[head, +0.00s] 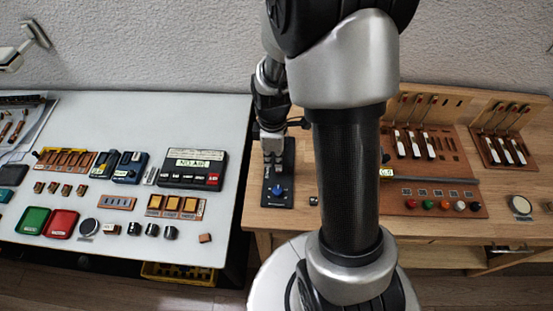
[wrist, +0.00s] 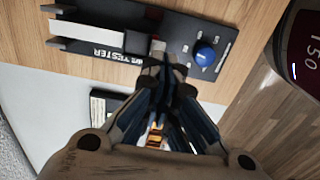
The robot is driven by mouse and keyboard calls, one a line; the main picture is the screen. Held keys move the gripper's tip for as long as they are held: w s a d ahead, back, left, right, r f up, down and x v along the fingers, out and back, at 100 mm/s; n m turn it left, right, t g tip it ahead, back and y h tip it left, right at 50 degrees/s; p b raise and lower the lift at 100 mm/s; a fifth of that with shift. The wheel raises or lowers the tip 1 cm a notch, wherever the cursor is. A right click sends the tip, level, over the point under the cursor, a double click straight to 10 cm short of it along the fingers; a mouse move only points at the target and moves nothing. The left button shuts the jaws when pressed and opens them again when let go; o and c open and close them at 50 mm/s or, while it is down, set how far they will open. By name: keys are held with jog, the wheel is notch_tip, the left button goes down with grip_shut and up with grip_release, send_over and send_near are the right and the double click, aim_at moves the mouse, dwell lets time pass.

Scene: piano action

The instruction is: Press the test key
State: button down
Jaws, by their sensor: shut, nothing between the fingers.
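The black tester (wrist: 130,62) carries a long white key (wrist: 88,36) at its left end and a blue knob (wrist: 205,55) at its right, with partly hidden lettering ending in "TESTER". The tester also shows in the head view (head: 289,160), with the blue knob (head: 277,191) towards its front. My gripper (wrist: 165,66) is shut and empty. In the wrist view its tips overlap the tester's lower edge, between key and knob. Whether they touch it I cannot tell. In the head view my gripper (head: 273,155) is over the back part of the tester, hiding the key there.
On the wooden bench (head: 300,215), right of my arm, stand a panel with coloured buttons (head: 444,205) and upright key models (head: 505,150).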

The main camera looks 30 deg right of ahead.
notch_tip(320, 180, up, 12)
jog(key=p, duration=0.3)
jog(key=shift+f+p, duration=0.2)
jog(key=shift+p, duration=0.1)
dwell(0.4)
jog(key=s+a+r+m+t, duration=0.2)
jog(key=s+a+r+m, duration=0.2)
jog(key=s+r, duration=0.3)
jog(key=s+a+r+m+t+b, duration=0.1)
jog(key=s+a+r+m+t, duration=0.1)
jog(key=s+a+r+m, duration=0.2)
jog(key=s+r+m, duration=0.3)
jog(key=s, duration=0.1)
jog(key=shift+s+a+r+t, duration=0.2)
jog(key=shift+s+r+t, duration=0.1)
jog(key=shift+s, duration=0.05)
